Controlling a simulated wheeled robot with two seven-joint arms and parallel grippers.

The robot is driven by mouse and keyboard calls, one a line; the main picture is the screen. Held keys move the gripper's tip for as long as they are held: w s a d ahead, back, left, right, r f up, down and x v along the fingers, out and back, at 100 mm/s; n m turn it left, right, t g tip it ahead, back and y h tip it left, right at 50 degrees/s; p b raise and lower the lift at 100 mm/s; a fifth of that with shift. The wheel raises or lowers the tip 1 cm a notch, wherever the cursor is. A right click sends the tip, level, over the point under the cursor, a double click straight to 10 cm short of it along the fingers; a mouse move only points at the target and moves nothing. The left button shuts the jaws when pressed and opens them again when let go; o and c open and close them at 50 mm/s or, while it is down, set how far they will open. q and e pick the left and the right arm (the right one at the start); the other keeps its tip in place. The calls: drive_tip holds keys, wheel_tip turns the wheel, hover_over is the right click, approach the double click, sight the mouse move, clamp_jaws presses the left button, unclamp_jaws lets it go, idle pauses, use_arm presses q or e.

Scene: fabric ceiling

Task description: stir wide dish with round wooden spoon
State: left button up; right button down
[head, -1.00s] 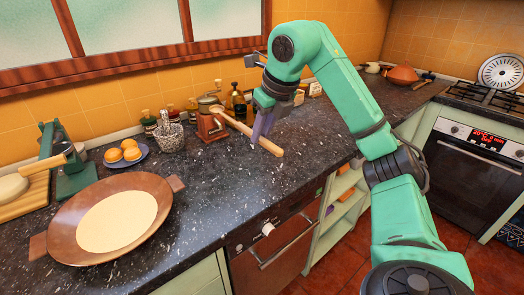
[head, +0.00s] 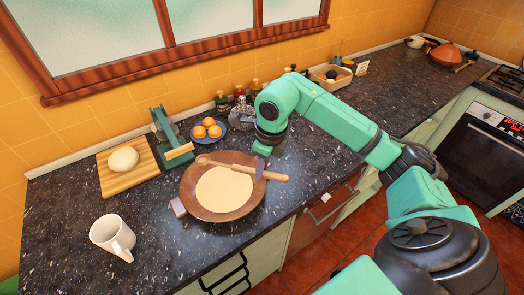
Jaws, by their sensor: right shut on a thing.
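The wide dish (head: 197,206) is a round brown wooden pan with pale batter-like contents, on the dark counter left of centre. My right gripper (head: 261,168) is shut on the round wooden spoon (head: 235,167), near the handle's right part. The spoon lies across above the far side of the dish, its round head at the left, near the far rim. I cannot tell whether the head touches the contents. The handle end sticks out to the right of the gripper. My left gripper is not in view.
A blue plate with orange buns (head: 208,130) and a green press (head: 170,133) stand behind the dish. A cutting board (head: 113,182) with dough is at the left, and a white mug (head: 113,236) at the front left. Bottles (head: 222,101) line the wall.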

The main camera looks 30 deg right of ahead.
drive_tip(key=shift+s+d+f, duration=0.1)
drive_tip(key=shift+d+f, duration=0.05)
drive_tip(key=shift+d, duration=0.4)
drive_tip(key=f+b, duration=0.1)
drive_tip(key=a+f+b, duration=0.1)
drive_tip(key=shift+f+b, duration=0.15)
drive_tip(key=shift+b, duration=0.2)
drive_tip(key=f+b, duration=0.7)
drive_tip(key=f, duration=0.1)
drive_tip(key=shift+d+f, duration=0.15)
drive_tip(key=shift+d, duration=0.05)
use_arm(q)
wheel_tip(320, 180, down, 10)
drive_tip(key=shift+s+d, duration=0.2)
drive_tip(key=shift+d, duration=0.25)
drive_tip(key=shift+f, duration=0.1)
